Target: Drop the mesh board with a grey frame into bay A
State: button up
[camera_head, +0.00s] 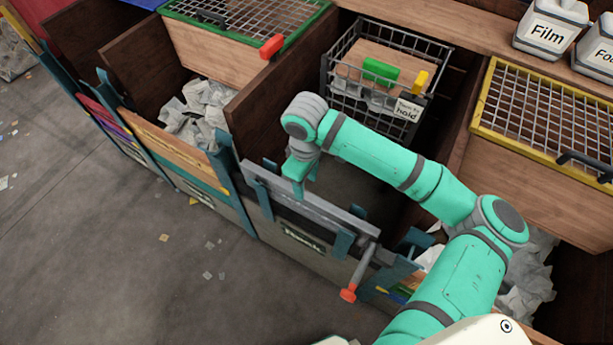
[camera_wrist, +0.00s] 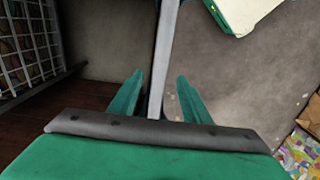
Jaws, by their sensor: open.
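A long grey bar (camera_head: 345,219) stands along the front of the middle bay, level with its front panel. It may be the edge of the grey-framed mesh board, but no mesh shows on it. My gripper (camera_head: 297,186) points down at the bar's left part. In the wrist view the two fingers of my gripper (camera_wrist: 160,85) are apart, with the thin grey bar (camera_wrist: 165,50) running between them. I cannot tell whether they touch it. No bay label reading A can be made out.
A green-framed mesh board (camera_head: 245,24) and a yellow-framed one (camera_head: 545,105) lie over side bays. A wire basket (camera_head: 375,105) with a green and a yellow block stands behind my arm. A red-tipped rod (camera_head: 361,272) juts out in front. Open floor (camera_head: 90,240) lies left.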

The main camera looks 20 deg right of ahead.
aim_at(306, 195)
notch_tip(306, 195, down, 8)
jog(key=shift+r, duration=0.1)
dwell(0.4)
grip_shut()
jog(key=c, duration=1)
grip_release()
grip_shut()
jog(key=shift+r, duration=0.1)
